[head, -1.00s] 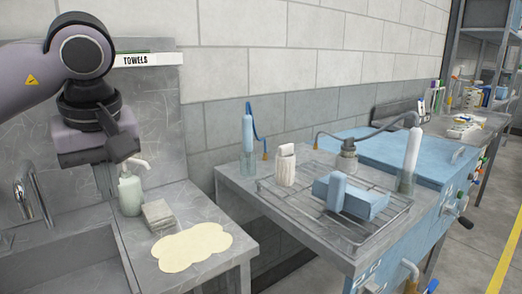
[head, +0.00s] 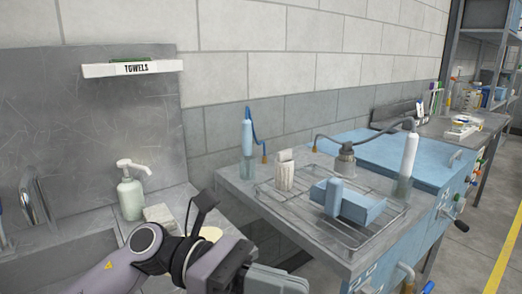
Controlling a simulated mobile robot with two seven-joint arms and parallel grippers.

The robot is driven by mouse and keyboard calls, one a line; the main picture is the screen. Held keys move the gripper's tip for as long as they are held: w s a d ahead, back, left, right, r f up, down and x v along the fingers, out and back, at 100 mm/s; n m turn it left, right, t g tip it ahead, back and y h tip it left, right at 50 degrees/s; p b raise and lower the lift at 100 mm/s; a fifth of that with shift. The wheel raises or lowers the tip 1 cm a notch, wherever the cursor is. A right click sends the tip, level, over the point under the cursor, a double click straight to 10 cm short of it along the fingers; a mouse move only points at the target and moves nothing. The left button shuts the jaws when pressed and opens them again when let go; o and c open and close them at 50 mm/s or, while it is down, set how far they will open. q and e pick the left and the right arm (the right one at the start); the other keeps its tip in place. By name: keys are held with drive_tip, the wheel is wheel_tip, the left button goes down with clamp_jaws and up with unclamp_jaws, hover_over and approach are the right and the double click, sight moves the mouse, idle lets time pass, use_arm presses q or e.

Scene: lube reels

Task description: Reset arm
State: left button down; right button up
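My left arm comes in from the bottom left, low over the front of the sink counter (head: 105,222). My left gripper (head: 268,279) is at the bottom edge of the head view, in front of the steel table. Its fingers are partly cut off by the frame, so I cannot tell whether it is open or shut. My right gripper is not in view.
A pump bottle (head: 131,195) stands behind the arm on the counter.

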use_arm(q)
drive_tip(key=w+a+f+m+t+y+p, duration=0.1)
drive_tip(key=w+a+f+m+t, duration=0.2)
drive_tip(key=m+t, duration=0.7)
drive_tip(key=w+a+f+m+t+y, duration=0.1)
drive_tip(key=w+a+f+m+t, duration=0.3)
drive_tip(key=m, duration=1)
drive_tip(key=w+a+f+m+t+y+p, duration=0.1)
drive_tip(key=w+a+f+m+t, duration=0.15)
drive_tip(key=m+t, duration=0.8)
drive_tip(key=s+a+f+n+g+y, duration=0.2)
drive_tip(key=s+a+f+n+y, duration=0.2)
drive_tip(key=f, duration=0.4)
drive_tip(key=s+a+f+n+g+y, duration=0.3)
drive_tip(key=s+a+f+n+y, duration=0.1)
drive_tip(key=f, duration=0.5)
drive_tip(key=s+a+f+n+g+y+p, duration=0.1)
drive_tip(key=s+a+f+n+g+y, duration=0.2)
drive_tip(key=s+a+f+n, duration=0.2)
drive_tip(key=s+f+n, duration=0.2)
drive_tip(key=s+f, duration=0.1)
drive_tip(key=f, duration=0.1)
drive_tip(key=shift+s+a+n+y, duration=0.15)
drive_tip(key=shift+a+n+y, duration=0.05)
drive_tip(key=shift+n+y, duration=0.2)
